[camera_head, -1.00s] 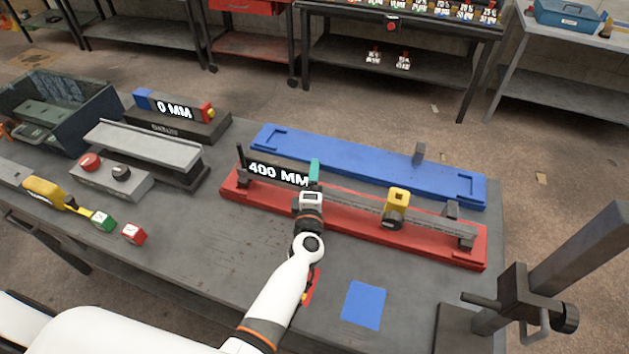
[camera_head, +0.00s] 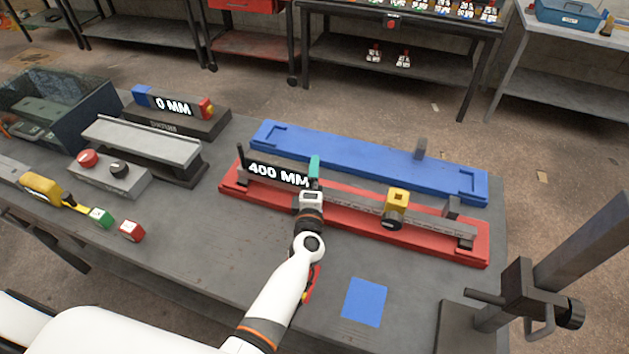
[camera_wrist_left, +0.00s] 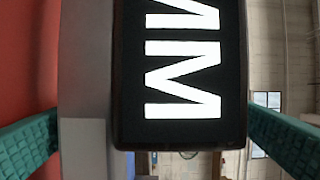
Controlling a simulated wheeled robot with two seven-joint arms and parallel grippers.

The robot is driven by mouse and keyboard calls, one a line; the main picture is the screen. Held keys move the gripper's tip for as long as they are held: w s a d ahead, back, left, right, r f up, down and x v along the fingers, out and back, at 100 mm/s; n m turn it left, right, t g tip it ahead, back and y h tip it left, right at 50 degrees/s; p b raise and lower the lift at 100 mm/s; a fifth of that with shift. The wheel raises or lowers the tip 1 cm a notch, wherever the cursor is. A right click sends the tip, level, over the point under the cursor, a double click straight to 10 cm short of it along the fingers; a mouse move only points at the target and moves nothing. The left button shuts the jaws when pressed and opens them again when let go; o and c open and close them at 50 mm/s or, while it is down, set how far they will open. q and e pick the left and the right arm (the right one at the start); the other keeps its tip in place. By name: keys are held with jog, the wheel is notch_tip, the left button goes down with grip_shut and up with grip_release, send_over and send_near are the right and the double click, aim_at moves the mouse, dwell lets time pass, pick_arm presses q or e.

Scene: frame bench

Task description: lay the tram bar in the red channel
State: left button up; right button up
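The tram bar (camera_head: 350,200) is a long grey bar with a black "400 MM" display and a yellow clamp (camera_head: 396,203). It runs lengthwise over the red channel (camera_head: 340,224); whether it is seated or just above the floor of the channel I cannot tell. My left gripper (camera_head: 312,182) is at the bar, just right of the display. In the left wrist view its teal fingers (camera_wrist_left: 154,130) lie on either side of the bar and display (camera_wrist_left: 182,75). My right gripper is out of view.
A blue channel (camera_head: 350,158) lies behind the red one. At left are a "0 MM" block (camera_head: 178,118), a grey rail stand (camera_head: 140,140), a button box (camera_head: 108,172) and a dark bin (camera_head: 75,120). A blue patch (camera_head: 365,302) lies in front; a clamp post (camera_head: 520,290) stands right.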

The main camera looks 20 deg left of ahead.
pick_arm(q)
jog(key=shift+f, duration=0.25)
jog(key=shift+s+d, duration=0.1)
jog(key=shift+s, duration=0.4)
jog(key=p+v, duration=0.1)
jog(key=v, duration=1)
jog(key=shift+r+p, duration=0.2)
jog(key=shift+p, duration=0.2)
